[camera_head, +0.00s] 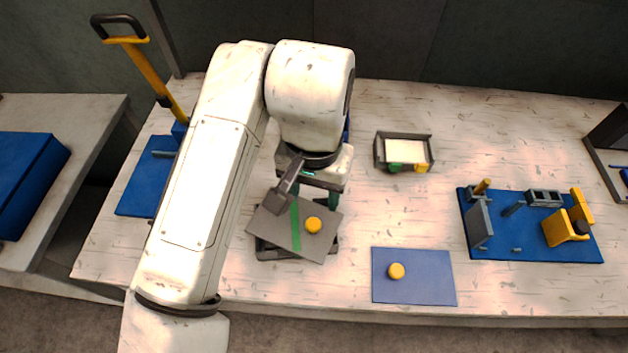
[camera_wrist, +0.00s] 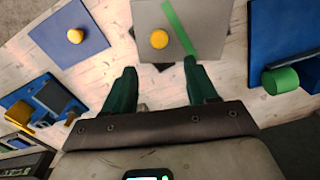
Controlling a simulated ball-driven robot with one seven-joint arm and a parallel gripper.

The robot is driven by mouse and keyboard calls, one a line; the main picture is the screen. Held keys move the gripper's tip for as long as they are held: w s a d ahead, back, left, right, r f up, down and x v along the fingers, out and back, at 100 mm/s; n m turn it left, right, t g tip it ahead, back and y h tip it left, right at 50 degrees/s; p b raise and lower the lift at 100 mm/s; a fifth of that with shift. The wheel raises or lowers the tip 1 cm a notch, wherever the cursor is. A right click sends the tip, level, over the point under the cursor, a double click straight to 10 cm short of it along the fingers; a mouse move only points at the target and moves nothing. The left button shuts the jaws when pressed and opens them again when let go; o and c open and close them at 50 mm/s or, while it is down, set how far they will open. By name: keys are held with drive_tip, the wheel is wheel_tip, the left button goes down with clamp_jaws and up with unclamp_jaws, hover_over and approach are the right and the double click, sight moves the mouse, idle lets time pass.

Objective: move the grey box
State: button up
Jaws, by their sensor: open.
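A grey square plate (camera_head: 275,232) with a yellow knob (camera_head: 313,225) and a green stripe lies askew over a dark grey box (camera_head: 268,251), whose edge shows below it; the plate hides the inside. The plate also shows at the top of the wrist view (camera_wrist: 148,22). My gripper (camera_wrist: 160,75) is open, its two green fingers apart and empty. In the wrist view the plate lies beyond the fingertips; I cannot tell the gap or whether they touch. Another grey box (camera_head: 430,150), open-topped with a cream inside, stands farther back to the right of my gripper.
A blue mat (camera_head: 425,285) with a yellow knob (camera_head: 396,271) lies right of the plate. A blue board (camera_head: 510,246) with grey and yellow fittings lies farther right. A blue panel (camera_head: 138,192) lies left, partly behind my arm. Bare table lies between the mat and the open-topped box.

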sight(314, 220)
wheel_tip(314, 220, down, 9)
drive_tip(key=shift+f+p, duration=0.15)
drive_tip(key=shift+p, duration=0.5)
clamp_jaws()
